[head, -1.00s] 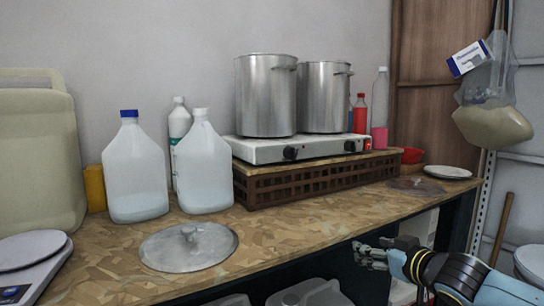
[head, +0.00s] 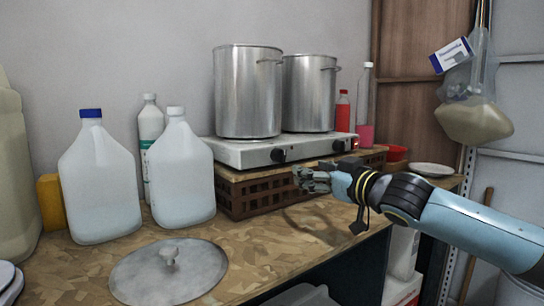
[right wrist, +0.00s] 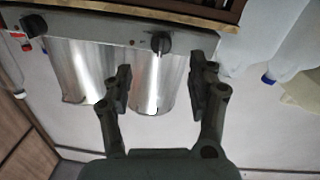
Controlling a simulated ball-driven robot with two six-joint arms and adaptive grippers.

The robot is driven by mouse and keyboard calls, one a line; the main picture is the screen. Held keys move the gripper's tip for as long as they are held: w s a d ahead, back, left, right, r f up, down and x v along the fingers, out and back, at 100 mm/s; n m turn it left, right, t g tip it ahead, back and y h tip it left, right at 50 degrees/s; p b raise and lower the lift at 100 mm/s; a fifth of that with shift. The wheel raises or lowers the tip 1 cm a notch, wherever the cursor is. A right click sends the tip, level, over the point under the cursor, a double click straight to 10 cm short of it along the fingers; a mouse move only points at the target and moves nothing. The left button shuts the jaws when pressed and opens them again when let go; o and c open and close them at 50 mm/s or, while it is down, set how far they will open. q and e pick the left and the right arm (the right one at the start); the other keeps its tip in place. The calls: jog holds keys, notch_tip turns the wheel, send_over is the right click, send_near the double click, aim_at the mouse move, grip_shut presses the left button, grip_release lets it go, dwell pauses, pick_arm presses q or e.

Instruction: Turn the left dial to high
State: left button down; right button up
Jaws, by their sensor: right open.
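The left dial (head: 278,155) is a black knob on the front of the white two-burner hot plate (head: 235,152). It also shows in the right wrist view (right wrist: 160,43), which is upside down, beyond the fingertips. Its pointer setting is too small to read. The right dial (head: 339,146) sits farther right on the same front. My right gripper (head: 306,178) is open and empty, in front of the hot plate and a little below and right of the left dial. In the right wrist view its two fingers (right wrist: 158,82) stand apart, not touching the dial. My left gripper is not in view.
Two steel pots (head: 248,92) stand on the hot plate, which rests on a brown lattice crate (head: 255,195). White jugs (head: 180,170) stand to the left. A round metal lid (head: 170,272) lies on the counter in front. A plate (head: 432,170) lies at right.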

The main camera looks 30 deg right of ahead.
aim_at(284, 157)
jog(key=w, duration=0.1)
jog(key=w+b, duration=0.1)
jog(key=w, duration=0.1)
jog(key=w+r, duration=0.1)
jog(key=w, duration=0.1)
jog(key=shift+w+a+b, duration=0.2)
jog(key=shift+w+b, duration=0.05)
jog(key=shift+b, duration=0.1)
jog(key=w+b, duration=0.1)
jog(key=w, duration=0.4)
jog(key=shift+w+a, duration=0.1)
jog(key=shift+w, duration=0.2)
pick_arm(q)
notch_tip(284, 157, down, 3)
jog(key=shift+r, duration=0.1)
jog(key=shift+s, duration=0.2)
pick_arm(e)
jog(key=shift+c, duration=0.4)
